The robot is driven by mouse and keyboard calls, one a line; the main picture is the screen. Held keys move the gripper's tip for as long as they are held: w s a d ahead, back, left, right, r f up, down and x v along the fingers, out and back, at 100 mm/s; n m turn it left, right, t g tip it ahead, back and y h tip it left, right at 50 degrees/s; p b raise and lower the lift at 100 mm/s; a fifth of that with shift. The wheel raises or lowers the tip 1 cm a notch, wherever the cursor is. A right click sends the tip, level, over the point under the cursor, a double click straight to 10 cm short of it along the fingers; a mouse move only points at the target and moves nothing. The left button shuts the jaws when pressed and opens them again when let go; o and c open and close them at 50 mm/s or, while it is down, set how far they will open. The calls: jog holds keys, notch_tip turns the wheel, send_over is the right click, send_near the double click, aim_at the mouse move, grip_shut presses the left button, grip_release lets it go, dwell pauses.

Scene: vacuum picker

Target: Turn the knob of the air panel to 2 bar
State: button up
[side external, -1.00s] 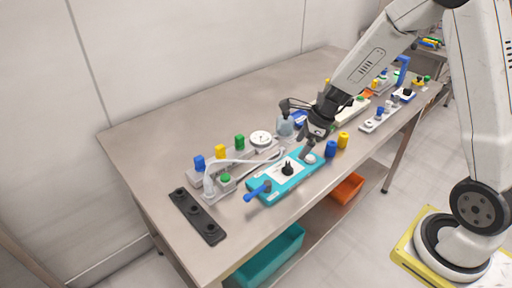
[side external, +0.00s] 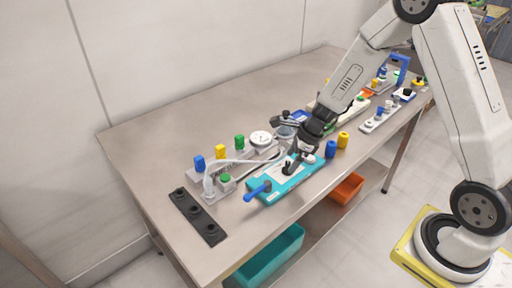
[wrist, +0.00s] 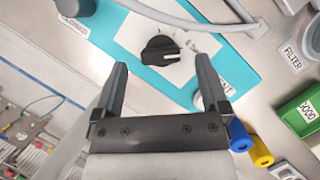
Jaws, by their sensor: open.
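The air panel is a teal block (side external: 290,187) with a white plate, lying on the bench. It also fills the upper middle of the wrist view (wrist: 215,45). Its black knob (wrist: 160,50) sits on the white plate with small marks to its right, too small to read. The knob shows in the side view (side external: 287,168) just left of my gripper tips. My gripper (wrist: 162,68) is open and empty. In the wrist view its two fingers lie either side of and below the knob, apart from it. A white round gauge (side external: 261,138) stands behind the panel; its reading is illegible.
A blue handle (side external: 257,191) sticks out at the panel's left end. Blue (side external: 331,149) and yellow (side external: 343,140) cylinders stand close to its right end. A hose (side external: 240,160) curves behind it. A black strip (side external: 197,216) lies at left; the back-left bench is clear.

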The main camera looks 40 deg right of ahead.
jog(key=shift+x, duration=1)
grip_shut()
